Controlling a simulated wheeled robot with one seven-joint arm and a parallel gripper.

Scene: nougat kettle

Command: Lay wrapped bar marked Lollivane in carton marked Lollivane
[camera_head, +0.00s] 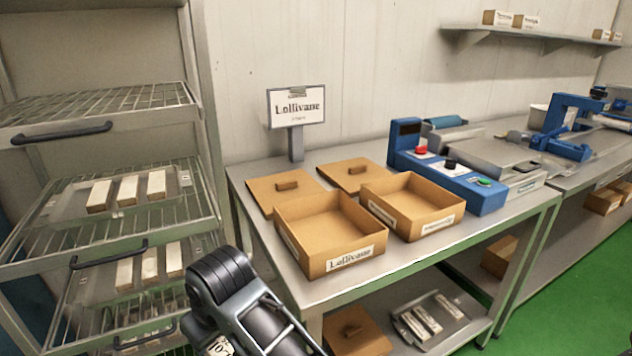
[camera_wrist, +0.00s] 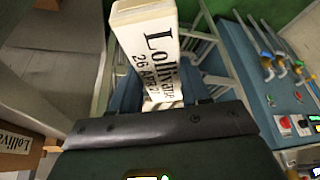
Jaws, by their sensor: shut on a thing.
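The wrapped bar marked Lollivane (camera_wrist: 150,45) is white with black print and shows in the wrist view, pointing up and away from my gripper (camera_wrist: 162,98). My gripper is shut on its near end; the fingers are largely hidden. The carton marked Lollivane (camera_head: 316,266) is an open brown box, empty, at the front left of the steel table in the head view. Part of a brown box with a Lollivane label (camera_wrist: 14,142) shows at the left edge of the wrist view. In the head view my arm is at the bottom, left of the table; the bar is not visible there.
A second open carton (camera_head: 435,226), its label unclear, stands right of the Lollivane one. Two lids (camera_head: 284,190) lie behind. A Lollivane sign (camera_head: 296,106) stands at the back. A blue machine (camera_head: 450,178) is right. A wire rack (camera_head: 110,222) with bars is left.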

